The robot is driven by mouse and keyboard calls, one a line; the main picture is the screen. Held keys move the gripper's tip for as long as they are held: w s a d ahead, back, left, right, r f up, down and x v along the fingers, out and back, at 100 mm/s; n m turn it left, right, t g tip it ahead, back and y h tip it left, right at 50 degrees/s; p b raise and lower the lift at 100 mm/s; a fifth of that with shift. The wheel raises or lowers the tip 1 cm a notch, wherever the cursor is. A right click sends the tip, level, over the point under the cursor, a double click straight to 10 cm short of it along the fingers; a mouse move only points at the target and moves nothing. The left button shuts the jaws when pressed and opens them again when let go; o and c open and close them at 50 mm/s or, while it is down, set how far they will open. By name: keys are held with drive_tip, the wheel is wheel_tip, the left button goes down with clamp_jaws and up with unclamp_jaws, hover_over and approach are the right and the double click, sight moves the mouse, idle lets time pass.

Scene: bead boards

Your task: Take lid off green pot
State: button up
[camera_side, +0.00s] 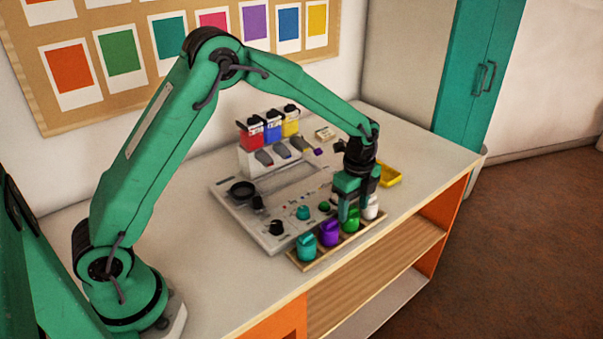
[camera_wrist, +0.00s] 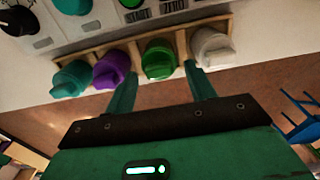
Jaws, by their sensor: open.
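The green pot (camera_side: 351,220) stands in a wooden tray (camera_side: 322,256) at the table's front edge, between a purple pot (camera_side: 329,233) and a white pot (camera_side: 370,208). Its green lid (camera_wrist: 159,57) is on it in the wrist view. A teal pot (camera_side: 307,246) stands at the tray's left end. My gripper (camera_side: 348,208) points down over the green pot and partly hides it in the side view. In the wrist view my gripper (camera_wrist: 160,85) is open, its two fingers apart on either side of the green pot. I cannot tell whether they touch it.
A grey machine (camera_side: 268,215) with knobs lies behind the tray. Red, blue and yellow containers (camera_side: 272,126) stand in a rack at its back. A yellow dish (camera_side: 390,174) sits to the right of my gripper. The table is clear at the front left.

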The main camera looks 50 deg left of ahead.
sight(354, 209)
idle(0.4)
drive_tip(key=c, duration=1)
drive_tip(key=shift+c, duration=0.7)
drive_tip(key=shift+r, duration=0.8)
wheel_tip(354, 209, up, 2)
drive_tip(key=shift+r, duration=0.2)
drive_tip(key=s+d+r, duration=0.7)
drive_tip(key=d, duration=0.2)
drive_tip(key=shift+s, duration=0.15)
